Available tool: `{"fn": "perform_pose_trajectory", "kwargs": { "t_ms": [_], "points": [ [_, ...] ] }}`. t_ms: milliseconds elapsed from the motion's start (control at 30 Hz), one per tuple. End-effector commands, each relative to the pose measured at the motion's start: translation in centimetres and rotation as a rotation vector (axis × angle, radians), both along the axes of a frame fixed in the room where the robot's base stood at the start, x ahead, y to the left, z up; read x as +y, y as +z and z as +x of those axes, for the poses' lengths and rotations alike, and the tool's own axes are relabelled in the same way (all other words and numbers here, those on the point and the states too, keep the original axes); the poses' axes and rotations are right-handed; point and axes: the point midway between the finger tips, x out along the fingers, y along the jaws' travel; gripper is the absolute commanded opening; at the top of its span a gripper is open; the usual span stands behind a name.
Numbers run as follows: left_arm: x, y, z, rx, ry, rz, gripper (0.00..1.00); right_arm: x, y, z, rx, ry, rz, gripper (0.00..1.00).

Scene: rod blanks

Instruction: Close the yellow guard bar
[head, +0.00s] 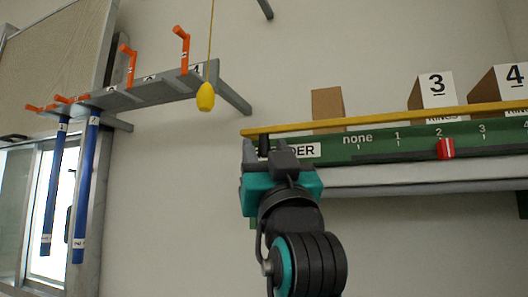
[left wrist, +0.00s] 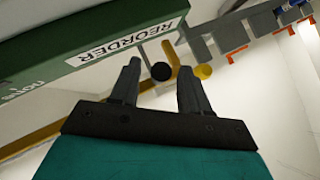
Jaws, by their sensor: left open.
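The yellow guard bar (head: 390,118) runs lengthwise above the green REORDER rail (head: 375,147), in front of the boxes. In the left wrist view the yellow bar (left wrist: 172,58) shows behind my fingers, partly hidden by them. A black round knob (head: 264,145) is near the bar's left end. My left gripper (head: 267,150) is open at this end, in front of the REORDER label. In the left wrist view the black knob (left wrist: 161,71) appears between the two open fingers (left wrist: 158,82); I cannot tell whether they touch it. My right gripper is not in view.
Cardboard boxes (head: 328,108) stand on the shelf behind the bar. A red slider (head: 446,149) sits at mark 2 on the rail. A yellow pull knob (head: 206,97) hangs on a cord. A grey rack (head: 150,90) with orange hooks and blue rods (head: 85,190) is at left.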

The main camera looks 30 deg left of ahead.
Motion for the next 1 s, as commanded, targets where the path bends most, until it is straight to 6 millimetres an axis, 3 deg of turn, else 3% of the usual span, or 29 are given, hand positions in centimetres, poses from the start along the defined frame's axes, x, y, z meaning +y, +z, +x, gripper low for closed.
{"fn": "perform_pose_trajectory", "kwargs": {
  "t_ms": [267,733,1000],
  "points": [
    [-0.02,0.01,-0.02,0.0,0.0,0.0,0.44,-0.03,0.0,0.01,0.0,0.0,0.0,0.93],
    [0.0,0.0,0.0,0.0,0.0,0.0,0.0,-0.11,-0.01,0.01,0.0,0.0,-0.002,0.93],
    [-0.02,0.08,-0.05,0.006,-0.002,-0.002,0.0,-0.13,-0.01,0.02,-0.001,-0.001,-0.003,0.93]
  ]
}}
